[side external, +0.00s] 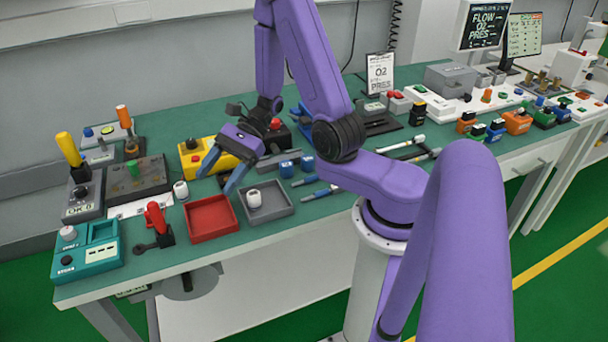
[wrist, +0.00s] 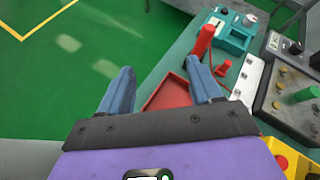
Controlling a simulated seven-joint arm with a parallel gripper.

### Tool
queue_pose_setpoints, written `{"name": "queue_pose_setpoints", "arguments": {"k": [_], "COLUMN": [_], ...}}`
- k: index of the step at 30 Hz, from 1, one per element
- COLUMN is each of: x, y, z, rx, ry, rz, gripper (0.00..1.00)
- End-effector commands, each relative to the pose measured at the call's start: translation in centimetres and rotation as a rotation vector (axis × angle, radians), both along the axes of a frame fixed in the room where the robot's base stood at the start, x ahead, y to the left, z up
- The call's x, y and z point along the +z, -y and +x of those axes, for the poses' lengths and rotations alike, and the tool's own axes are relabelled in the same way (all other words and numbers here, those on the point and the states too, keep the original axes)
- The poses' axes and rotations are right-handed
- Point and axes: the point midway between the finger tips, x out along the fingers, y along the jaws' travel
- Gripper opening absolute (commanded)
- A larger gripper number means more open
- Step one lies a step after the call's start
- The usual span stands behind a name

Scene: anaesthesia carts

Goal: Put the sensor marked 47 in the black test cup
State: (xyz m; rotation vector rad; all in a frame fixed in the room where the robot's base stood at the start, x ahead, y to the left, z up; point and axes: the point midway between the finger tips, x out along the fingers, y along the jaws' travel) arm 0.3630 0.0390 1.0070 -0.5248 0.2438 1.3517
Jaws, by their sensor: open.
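My gripper (side external: 219,181) is open and empty, held above the table near the red tray. In the wrist view its two blue fingers (wrist: 159,75) are spread, with part of the red tray (wrist: 168,92) between and below them. One white capped sensor (side external: 254,198) stands in the grey tray, right of the red tray. Another white sensor (side external: 181,190) stands on the table left of the gripper. No 47 is legible on either, so I cannot tell which is marked so. I cannot clearly make out the black test cup.
The red tray (side external: 228,228) looks empty; the grey tray (side external: 284,212) is beside it. A red toggle clamp (side external: 155,218), a teal device (side external: 88,262) and a grey box with a yellow handle (side external: 83,205) stand left. A yellow box (side external: 189,163) and blue blocks (side external: 286,169) are behind.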

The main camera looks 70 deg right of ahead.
Motion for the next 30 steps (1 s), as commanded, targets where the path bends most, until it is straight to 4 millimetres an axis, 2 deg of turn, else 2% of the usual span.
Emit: {"name": "queue_pose_setpoints", "arguments": {"k": [6, 12, 21, 30], "x": [1.0, 1.5, 2.2, 3.0], "y": [-2.7, -3.7, -3.2, -1.8], "z": [-3.9, -7.7, -12.8, -16.3], "rx": [0.383, 0.721, 1.204, 1.650], "ry": [0.084, 0.179, 0.363, 0.613], "rz": [-0.100, -0.192, -0.332, -0.469], "gripper": [0.64, 0.64, 0.64, 0.64]}}
